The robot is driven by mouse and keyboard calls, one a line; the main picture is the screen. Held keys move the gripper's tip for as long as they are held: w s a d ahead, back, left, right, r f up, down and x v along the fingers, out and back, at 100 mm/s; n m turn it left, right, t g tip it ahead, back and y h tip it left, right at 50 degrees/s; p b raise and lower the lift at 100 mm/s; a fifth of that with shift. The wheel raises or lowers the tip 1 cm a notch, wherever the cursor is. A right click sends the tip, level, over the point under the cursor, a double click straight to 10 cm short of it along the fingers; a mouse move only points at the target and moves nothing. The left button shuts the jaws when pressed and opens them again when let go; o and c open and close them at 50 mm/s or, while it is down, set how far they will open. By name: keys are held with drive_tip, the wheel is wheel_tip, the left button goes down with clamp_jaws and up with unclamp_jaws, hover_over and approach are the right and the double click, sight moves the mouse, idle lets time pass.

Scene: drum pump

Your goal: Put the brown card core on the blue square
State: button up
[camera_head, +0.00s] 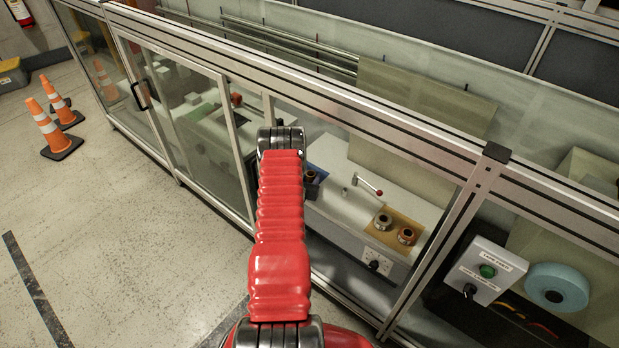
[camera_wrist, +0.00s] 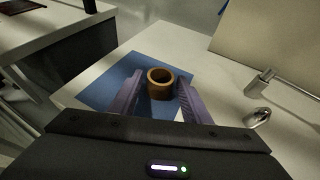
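The brown card core (camera_wrist: 161,84) is a short, thick open ring. It shows upright in the wrist view, over the blue square (camera_wrist: 105,82) on a pale bench top. My gripper (camera_wrist: 160,76) has its two purple fingers on either side of the core. Narrow gaps seem to show between the fingers and the core, so the gripper looks open around it. The lower parts of the fingers are hidden by the gripper's dark body.
A metal lever fitting (camera_wrist: 262,84) stands right of the square; its red-knobbed lever (camera_head: 368,184) shows in the head view. Two spools (camera_head: 383,221) (camera_head: 406,236) sit on a tan plate. An aluminium frame rail (camera_head: 400,125) crosses in front. Orange cones (camera_head: 50,128) stand far left.

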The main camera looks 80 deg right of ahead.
drive_tip(key=shift+o, duration=0.6)
drive_tip(key=shift+r, duration=0.1)
drive_tip(key=v, duration=1.2)
drive_tip(key=shift+s+a, duration=0.1)
idle(0.6)
